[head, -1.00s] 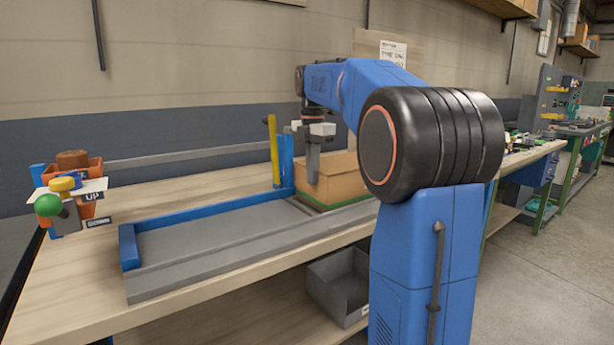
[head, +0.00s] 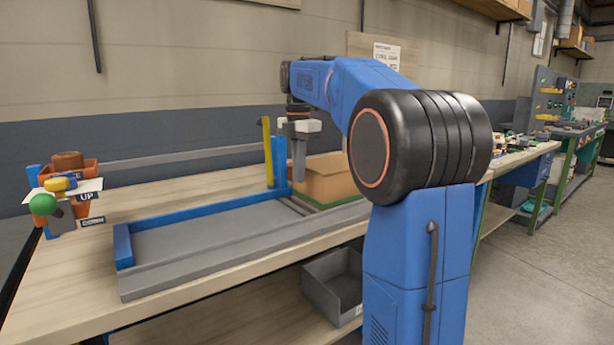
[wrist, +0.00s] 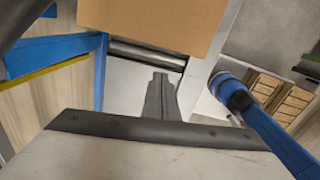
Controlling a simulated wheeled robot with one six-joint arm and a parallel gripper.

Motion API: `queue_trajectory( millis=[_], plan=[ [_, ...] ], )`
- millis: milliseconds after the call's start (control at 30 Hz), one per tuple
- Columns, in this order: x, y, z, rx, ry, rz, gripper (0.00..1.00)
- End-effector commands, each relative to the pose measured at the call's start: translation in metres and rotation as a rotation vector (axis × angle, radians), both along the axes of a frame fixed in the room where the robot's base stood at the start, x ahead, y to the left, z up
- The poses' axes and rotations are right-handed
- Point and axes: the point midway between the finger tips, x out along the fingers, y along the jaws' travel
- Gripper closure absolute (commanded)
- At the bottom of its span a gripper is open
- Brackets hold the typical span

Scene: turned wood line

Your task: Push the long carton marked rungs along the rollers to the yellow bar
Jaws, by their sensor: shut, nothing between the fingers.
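A plain brown carton (head: 328,183) sits on the roller track on the bench; no mark on it is readable. In the wrist view the carton (wrist: 150,18) is at the top edge, with bare rollers (wrist: 148,53) beside it. The yellow bar (head: 267,150) stands upright by a blue post, left of the carton. My gripper (head: 299,180) is shut and empty, pointing down near the carton's left end. In the wrist view its fingers (wrist: 160,85) are over grey metal, apart from the carton. My arm hides the carton's right part in the head view.
A grey tray-like surface (head: 200,237) with a blue edge (head: 123,246) extends left of the carton. Orange bins (head: 66,172) and UP and DOWN labels are at far left. A grey bin (head: 335,285) is below the bench.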

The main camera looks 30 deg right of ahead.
Motion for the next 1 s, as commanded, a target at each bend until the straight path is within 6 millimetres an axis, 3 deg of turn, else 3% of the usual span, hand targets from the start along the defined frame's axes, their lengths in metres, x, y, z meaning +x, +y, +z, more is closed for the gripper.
queue_trajectory(
  millis=[300,500,867,1000],
  plan=[
    [0.001,-0.001,0.056,0.000,-0.001,0.000,1.00],
    [0.001,-0.001,0.078,0.001,0.000,0.001,1.00],
    [-0.002,0.001,0.085,0.000,-0.001,-0.008,1.00],
    [-0.015,0.013,0.079,-0.004,-0.019,-0.081,1.00]
  ],
)
